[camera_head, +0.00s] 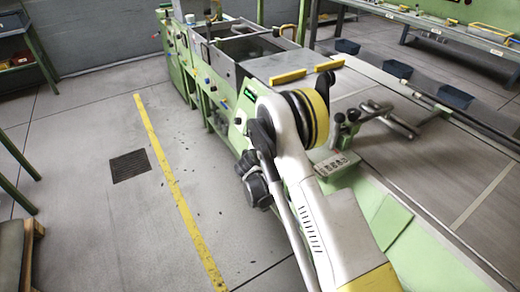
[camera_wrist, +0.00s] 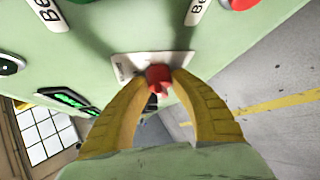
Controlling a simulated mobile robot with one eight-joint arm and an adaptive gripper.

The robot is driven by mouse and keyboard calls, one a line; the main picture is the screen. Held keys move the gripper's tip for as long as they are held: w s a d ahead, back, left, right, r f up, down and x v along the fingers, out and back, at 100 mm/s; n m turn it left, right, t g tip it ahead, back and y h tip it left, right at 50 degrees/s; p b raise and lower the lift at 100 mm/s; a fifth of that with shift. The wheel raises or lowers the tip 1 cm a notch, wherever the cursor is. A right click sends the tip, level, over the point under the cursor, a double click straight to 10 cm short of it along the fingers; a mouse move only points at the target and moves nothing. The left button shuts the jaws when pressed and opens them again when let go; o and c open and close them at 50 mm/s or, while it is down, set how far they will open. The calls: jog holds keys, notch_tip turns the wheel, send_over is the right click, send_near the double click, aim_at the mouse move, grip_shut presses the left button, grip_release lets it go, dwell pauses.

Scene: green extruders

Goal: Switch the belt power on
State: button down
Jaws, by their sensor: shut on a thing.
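A small red switch knob (camera_wrist: 158,73) sits on a pale label plate (camera_wrist: 122,68) on a light green machine panel (camera_wrist: 120,25) in the wrist view. My gripper (camera_wrist: 159,82) has two curved yellow fingers, one on each side of the red knob, and is shut on it. The knob's lower part and its exact turn are hard to make out. White labels beside it are cut off by the frame; one starts with "Be". In the head view my white arm reaches to the green machine (camera_head: 222,112), and my gripper is hidden there.
A red button (camera_wrist: 241,4) and a green display (camera_wrist: 68,99) are on the panel near my fingers. In the head view a control box (camera_head: 336,165) and levers stand right of my arm. Open floor with a yellow line (camera_head: 172,180) lies to the left.

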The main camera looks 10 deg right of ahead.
jog(key=shift+w, duration=0.1)
dwell(0.3)
jog(key=c, duration=1.1)
grip_release()
jog(key=shift+o, duration=0.2)
jog(key=v, duration=1.2)
